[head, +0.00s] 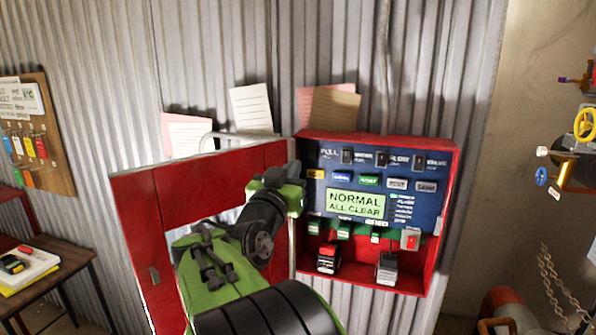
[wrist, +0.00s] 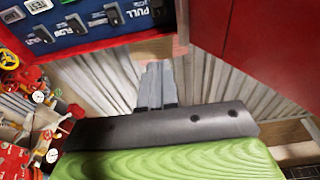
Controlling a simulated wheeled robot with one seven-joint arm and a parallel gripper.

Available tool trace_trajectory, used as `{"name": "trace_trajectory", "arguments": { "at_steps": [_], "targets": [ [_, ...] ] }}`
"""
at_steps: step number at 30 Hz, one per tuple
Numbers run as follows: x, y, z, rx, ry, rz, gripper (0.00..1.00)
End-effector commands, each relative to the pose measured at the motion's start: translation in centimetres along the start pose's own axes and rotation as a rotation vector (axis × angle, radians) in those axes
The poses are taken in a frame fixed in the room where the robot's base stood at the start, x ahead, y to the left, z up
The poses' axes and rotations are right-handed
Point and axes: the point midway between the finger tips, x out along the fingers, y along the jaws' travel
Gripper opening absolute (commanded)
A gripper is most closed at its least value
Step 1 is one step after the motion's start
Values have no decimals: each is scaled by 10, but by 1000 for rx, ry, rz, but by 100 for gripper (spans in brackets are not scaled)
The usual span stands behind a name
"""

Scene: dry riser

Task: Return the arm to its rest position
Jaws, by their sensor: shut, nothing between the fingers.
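My green and black arm (head: 215,270) reaches up from the bottom of the head view toward the open red cabinet (head: 440,235). Its wrist end overlaps the cabinet's left edge in that view, and the fingertips cannot be made out there. In the wrist view my gripper (wrist: 157,82) shows its two grey fingers together, shut and empty.
The red door (head: 145,200) stands open to the left. The blue panel (head: 375,185) reads "NORMAL ALL CLEAR". A wooden table (head: 60,285) with papers stands at left. Valves with a yellow handwheel (head: 586,125) and chains (head: 550,285) are at right.

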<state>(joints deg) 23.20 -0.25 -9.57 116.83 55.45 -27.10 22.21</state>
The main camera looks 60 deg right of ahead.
Motion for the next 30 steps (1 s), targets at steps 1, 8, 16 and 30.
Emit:
{"name": "trace_trajectory", "arguments": {
  "at_steps": [1,8,16,30],
  "targets": [
    [-2,0,0,1,0,-2,0],
    [-2,0,-1,0,0,0,0],
    [-2,0,-1,0,0,0,0],
    [-176,-80,89,-38,-663,-576,0]
  ]
}}
